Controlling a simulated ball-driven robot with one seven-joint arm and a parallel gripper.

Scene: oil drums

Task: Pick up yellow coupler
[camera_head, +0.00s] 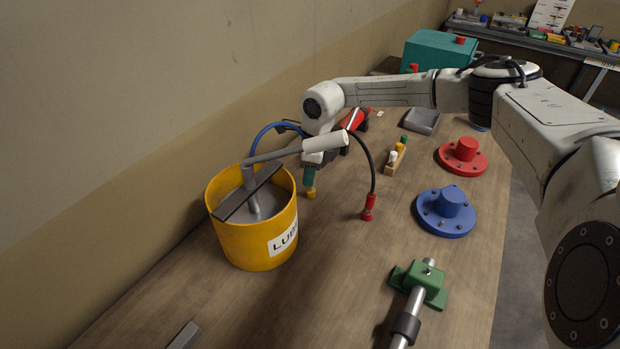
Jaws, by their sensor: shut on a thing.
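The yellow coupler (311,193) shows as a small yellow piece just below a green part under my wrist, right of the yellow bucket (240,240). My gripper (310,183) points down and is shut on the yellow coupler. A grey pump lever with a pale handle (326,142) passes in front of my wrist and hides part of it. I cannot tell whether the coupler touches the table.
A red-ended black hose (369,207) is close on the right. A small wooden block (393,165) holds white and yellow pieces. Red (478,163) and blue (430,224) flanges and a green clamp (436,292) line the right side. The front middle is bare.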

